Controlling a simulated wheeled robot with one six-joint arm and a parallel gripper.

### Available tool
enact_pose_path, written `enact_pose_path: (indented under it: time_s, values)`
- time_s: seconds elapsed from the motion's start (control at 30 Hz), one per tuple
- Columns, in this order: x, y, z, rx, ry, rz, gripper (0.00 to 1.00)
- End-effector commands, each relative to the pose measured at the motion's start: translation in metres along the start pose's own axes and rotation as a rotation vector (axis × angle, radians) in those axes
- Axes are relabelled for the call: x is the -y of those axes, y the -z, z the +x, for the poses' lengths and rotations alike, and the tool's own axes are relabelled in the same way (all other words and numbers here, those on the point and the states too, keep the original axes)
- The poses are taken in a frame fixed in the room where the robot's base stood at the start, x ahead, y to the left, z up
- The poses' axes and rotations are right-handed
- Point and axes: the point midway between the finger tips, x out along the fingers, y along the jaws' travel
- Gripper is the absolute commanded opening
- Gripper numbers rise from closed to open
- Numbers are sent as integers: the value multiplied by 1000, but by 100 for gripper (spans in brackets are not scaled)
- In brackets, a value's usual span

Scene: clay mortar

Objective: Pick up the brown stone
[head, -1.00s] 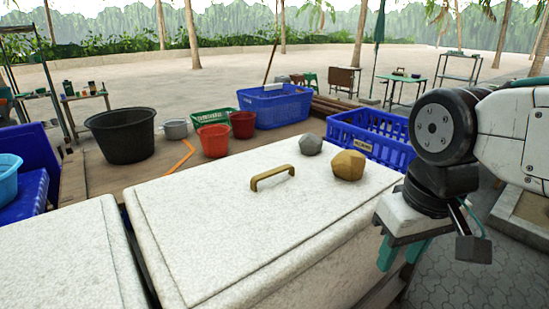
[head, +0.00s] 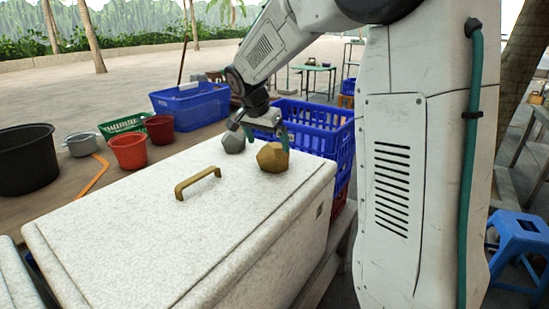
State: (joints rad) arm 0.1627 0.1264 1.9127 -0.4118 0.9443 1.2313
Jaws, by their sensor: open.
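The brown stone (head: 272,158) is a faceted, golden-brown lump. It rests on the white speckled lid of a chest (head: 120,220), near the lid's far right corner. A smaller grey stone (head: 233,143) lies just to its left and behind. My gripper (head: 266,133) points down with its teal fingers open, at the top of the brown stone. One finger shows at the stone's upper right edge and the other at its upper left. I cannot tell whether either finger touches the stone.
A brass handle (head: 198,183) rises from the lid left of the stones. A blue crate (head: 318,128) stands right behind the chest. Red buckets (head: 128,150) and a blue basket (head: 190,103) stand beyond. A blue stool (head: 518,245) is at right.

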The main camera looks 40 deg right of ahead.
Motion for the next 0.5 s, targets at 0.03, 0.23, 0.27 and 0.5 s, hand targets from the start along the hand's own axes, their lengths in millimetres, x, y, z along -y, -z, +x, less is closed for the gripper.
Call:
enact_pose_path:
  time_s: [0.03, 0.23, 0.27, 0.5]
  values:
    - [4, 4, 6, -4, -3, 18, 100]
    - [6, 9, 27, -9, -5, 41, 100]
    - [6, 9, 30, -8, -6, 41, 100]
    - [1, 10, 62, -7, -7, 41, 100]
